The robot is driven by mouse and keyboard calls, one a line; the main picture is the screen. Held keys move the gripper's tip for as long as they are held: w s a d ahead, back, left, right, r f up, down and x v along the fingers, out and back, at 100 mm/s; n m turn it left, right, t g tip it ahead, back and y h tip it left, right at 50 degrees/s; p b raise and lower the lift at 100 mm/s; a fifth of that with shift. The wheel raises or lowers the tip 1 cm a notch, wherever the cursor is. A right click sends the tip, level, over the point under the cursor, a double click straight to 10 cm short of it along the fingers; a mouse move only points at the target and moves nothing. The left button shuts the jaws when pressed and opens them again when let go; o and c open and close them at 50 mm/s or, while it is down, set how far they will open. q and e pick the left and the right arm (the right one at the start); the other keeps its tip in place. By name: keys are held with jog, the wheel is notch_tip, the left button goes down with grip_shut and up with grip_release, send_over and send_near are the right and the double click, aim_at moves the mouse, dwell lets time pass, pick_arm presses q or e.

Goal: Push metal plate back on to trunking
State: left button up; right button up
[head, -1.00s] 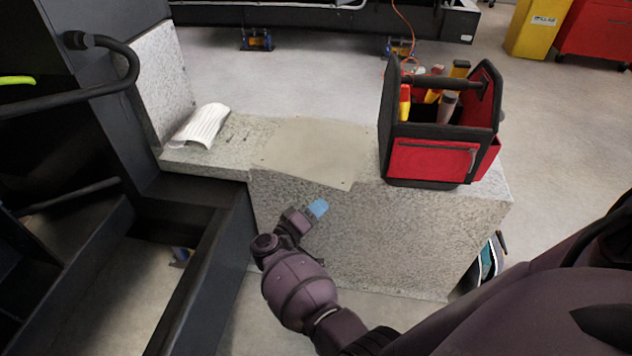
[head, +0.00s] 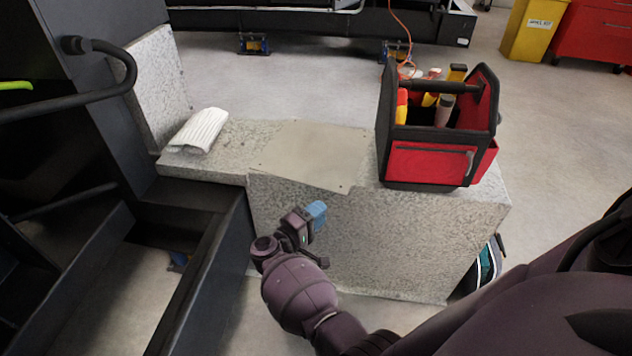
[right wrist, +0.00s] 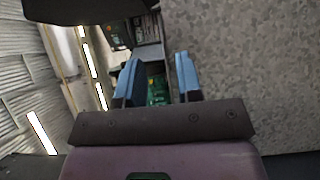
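The flat beige metal plate (head: 310,152) lies on top of the grey speckled trunking (head: 400,235), between a white cloth and a tool bag. It sits slightly skewed, and its near right corner appears to reach past the trunking's front edge. My right gripper (head: 316,214) is in front of the trunking's front face, below the plate's near edge, and not touching the plate. In the right wrist view my right gripper (right wrist: 158,80) has its two blue fingers apart with nothing held. The trunking's speckled surface (right wrist: 255,70) fills the right of that view. My left gripper is not in view.
A black and red tool bag (head: 435,145) stands on the trunking right of the plate. A folded white cloth (head: 199,130) lies to the left. A black handrail (head: 110,90) and dark frame stand at left. Open floor (head: 560,130) lies to the right.

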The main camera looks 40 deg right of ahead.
aim_at(344, 192)
jog(key=d, duration=0.3)
jog(key=d+b, duration=0.1)
jog(key=d, duration=0.2)
jog(key=w+d+b, duration=0.1)
jog(key=d, duration=0.2)
jog(key=shift+d+f, duration=0.1)
jog(key=shift+f, duration=0.1)
jog(key=shift+w+d+r, duration=0.15)
jog(key=shift+d+r, duration=0.05)
jog(key=shift+d, duration=0.4)
grip_shut()
dwell(0.7)
